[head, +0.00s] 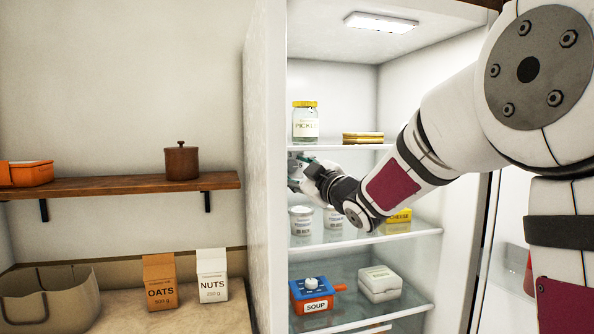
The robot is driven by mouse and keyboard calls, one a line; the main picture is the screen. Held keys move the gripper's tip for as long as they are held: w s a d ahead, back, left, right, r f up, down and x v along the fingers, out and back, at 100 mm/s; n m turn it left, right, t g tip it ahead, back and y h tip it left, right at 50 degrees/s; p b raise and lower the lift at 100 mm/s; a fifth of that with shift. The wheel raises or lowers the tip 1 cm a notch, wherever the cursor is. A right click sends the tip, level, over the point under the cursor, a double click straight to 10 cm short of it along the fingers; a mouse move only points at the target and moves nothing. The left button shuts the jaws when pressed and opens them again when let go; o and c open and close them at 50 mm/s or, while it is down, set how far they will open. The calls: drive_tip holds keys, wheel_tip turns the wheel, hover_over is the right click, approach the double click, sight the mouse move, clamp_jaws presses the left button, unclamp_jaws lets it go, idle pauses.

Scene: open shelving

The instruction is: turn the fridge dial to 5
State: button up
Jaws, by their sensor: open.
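The fridge (265,170) stands open, with its lit inside and several shelves in view. My gripper (300,170) reaches in from the right, at the left inner wall between the top shelf and the shelf below. Its fingers are open, small in the picture and partly lost against a grey-green patch by the wall. I cannot make out the fridge dial, its numbers or its pointer. It may be hidden behind the gripper, and I cannot tell whether the fingers touch anything.
A pickle jar (306,124) and a stacked yellowish item (363,138) stand on the top shelf above my gripper. White tubs (301,221) and a yellow pack (399,216) stand below. A soup container (312,295) and a white box (380,283) sit lower.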

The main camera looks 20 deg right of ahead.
drive_tip(key=v, duration=0.8)
